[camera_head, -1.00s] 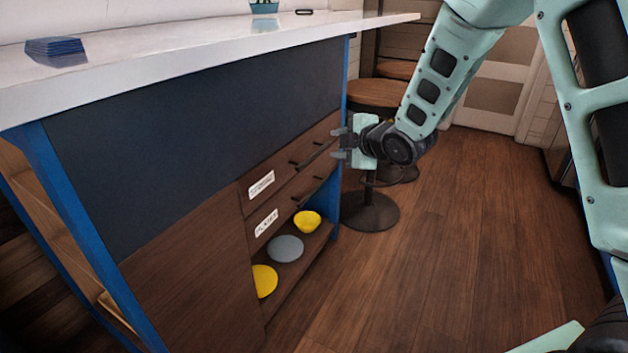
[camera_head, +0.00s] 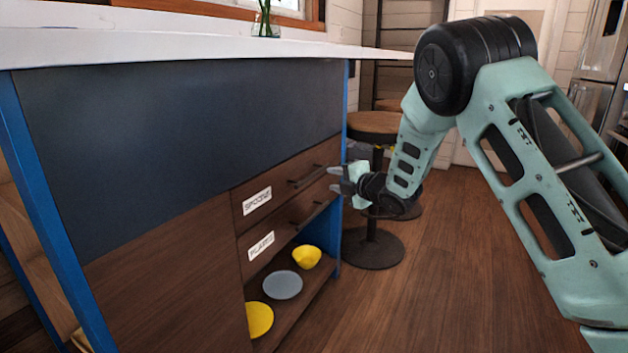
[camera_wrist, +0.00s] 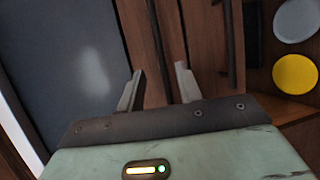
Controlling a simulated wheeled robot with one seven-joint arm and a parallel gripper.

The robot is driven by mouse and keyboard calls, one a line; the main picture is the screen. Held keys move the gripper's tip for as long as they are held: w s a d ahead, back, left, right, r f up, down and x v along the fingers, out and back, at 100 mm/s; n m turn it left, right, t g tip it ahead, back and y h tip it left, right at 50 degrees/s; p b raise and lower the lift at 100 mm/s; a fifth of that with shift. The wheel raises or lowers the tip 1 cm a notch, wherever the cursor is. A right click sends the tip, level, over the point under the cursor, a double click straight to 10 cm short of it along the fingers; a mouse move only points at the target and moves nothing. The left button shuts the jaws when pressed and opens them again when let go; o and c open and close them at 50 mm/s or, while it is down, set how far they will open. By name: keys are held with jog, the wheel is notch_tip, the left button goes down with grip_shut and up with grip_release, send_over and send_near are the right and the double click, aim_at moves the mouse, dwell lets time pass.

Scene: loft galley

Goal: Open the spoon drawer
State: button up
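The spoon drawer (camera_head: 270,195) is the upper of two brown drawers in the counter. It bears a white label reading SPOONS and looks closed. Its dark bar handle (camera_head: 307,177) is on the right part of its front. My gripper (camera_head: 333,178) is open and empty, just right of that handle in the head view. In the wrist view my two fingers (camera_wrist: 160,88) point at the drawer fronts, with a dark bar handle (camera_wrist: 156,45) lying ahead between them. The fingers seem apart from the handle; the exact distance is unclear.
The lower drawer (camera_head: 285,232), labelled PLATES, has its own handle (camera_head: 313,215). Below it an open shelf holds a yellow bowl (camera_head: 306,257), a grey plate (camera_head: 282,285) and a yellow plate (camera_head: 259,320). A stool (camera_head: 372,250) stands behind my gripper. Floor to the right is clear.

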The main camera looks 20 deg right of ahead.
aim_at(316, 175)
jog(key=b+x, duration=0.2)
jog(key=x, duration=0.8)
grip_shut()
